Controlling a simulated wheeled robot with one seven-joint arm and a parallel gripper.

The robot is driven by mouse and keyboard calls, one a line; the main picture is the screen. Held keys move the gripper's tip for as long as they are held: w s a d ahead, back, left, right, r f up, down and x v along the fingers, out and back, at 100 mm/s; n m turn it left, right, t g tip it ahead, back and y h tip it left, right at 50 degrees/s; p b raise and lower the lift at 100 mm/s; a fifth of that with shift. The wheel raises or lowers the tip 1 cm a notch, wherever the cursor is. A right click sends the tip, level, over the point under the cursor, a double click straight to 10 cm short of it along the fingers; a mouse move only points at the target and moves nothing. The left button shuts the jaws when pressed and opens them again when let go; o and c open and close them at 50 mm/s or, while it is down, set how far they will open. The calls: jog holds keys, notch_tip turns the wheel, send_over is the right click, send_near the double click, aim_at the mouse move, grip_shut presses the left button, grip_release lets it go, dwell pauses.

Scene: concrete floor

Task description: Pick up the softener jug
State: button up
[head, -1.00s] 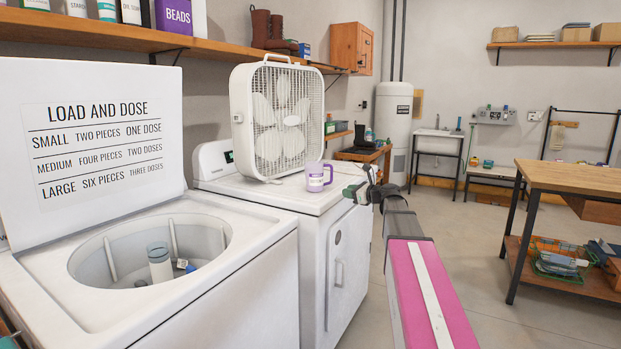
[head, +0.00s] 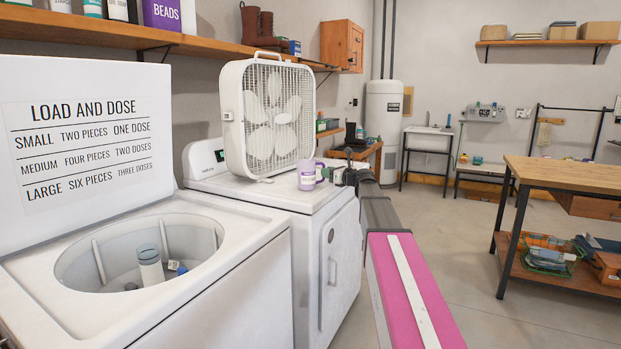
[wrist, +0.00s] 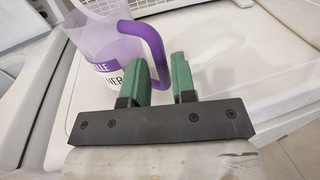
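The softener jug (head: 306,176) is a clear and purple jug with a white label, standing upright on the white dryer top in front of the box fan. In the wrist view the jug (wrist: 100,50) is at upper left, its purple handle (wrist: 154,42) curving down toward my gripper. My gripper (wrist: 160,75) has two green fingers, set apart, with the lower part of the handle showing in the gap between them. I cannot tell whether either finger touches the handle. In the head view my gripper (head: 343,175) is just right of the jug, at its handle side.
The box fan (head: 270,115) stands close behind the jug on the dryer (head: 240,190). An open washer (head: 140,270) with a bottle in its tub is at left. A wooden workbench (head: 570,176) is at right. The floor between is clear.

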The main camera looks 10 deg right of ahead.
jog(key=x, duration=0.2)
jog(key=shift+w+a, duration=0.15)
jog(key=shift+w, duration=0.05)
jog(key=shift+c, duration=0.3)
grip_shut()
jog(key=shift+r, duration=0.15)
